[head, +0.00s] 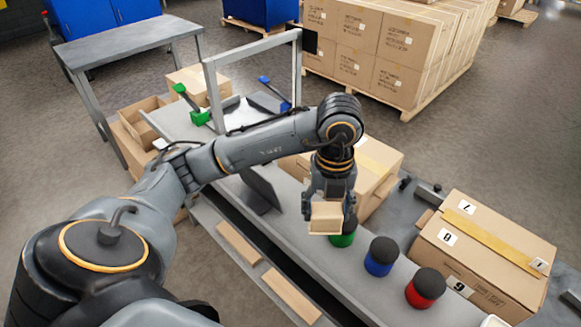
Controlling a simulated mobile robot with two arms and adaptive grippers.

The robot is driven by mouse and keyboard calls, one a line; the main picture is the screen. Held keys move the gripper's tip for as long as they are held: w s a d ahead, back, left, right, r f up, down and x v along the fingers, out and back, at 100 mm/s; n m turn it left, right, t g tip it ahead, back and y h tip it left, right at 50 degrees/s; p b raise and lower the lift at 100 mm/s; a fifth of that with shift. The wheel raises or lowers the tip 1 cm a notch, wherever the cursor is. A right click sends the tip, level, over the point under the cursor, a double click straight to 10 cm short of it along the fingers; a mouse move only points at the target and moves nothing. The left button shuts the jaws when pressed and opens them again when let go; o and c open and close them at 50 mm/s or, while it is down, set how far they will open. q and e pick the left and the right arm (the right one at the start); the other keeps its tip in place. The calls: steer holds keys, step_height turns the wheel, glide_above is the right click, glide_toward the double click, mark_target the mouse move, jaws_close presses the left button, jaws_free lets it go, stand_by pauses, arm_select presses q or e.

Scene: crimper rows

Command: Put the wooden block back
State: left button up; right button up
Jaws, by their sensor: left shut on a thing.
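A wooden block (326,217) is light tan and box-shaped. My left gripper (327,200) points down and is shut on it, with its fingers on either side. The block appears in front of the green jar and hides part of it; I cannot tell how high it is above the bench. Two long wooden pieces lie on the lower shelf, one (239,243) farther back and one (291,297) nearer the front. My right gripper is not in view.
A green (343,238), a blue (380,257) and a red jar (425,288), all black-topped, stand in a row on the grey bench (350,285). A numbered carton (480,250) stands at right. A grey metal frame (206,95) rises over the bench's far end.

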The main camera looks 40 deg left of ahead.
arm_select(q)
steer(key=w+a+f+p, duration=0.1)
steer(key=w+a+f, duration=0.8)
steer(key=shift+w, duration=0.2)
steer(key=shift+w+a+f, duration=0.15)
steer(key=shift+a+f, duration=0.05)
steer(key=shift+f, duration=0.35)
step_height(320, 180, down, 2)
steer(key=shift+f+p, duration=0.2)
steer(key=shift+p, duration=0.35)
steer(key=shift+f, duration=0.2)
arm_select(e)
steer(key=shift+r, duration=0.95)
arm_select(q)
steer(key=shift+f, duration=0.1)
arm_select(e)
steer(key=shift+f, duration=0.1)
arm_select(q)
steer(key=o, duration=1.1)
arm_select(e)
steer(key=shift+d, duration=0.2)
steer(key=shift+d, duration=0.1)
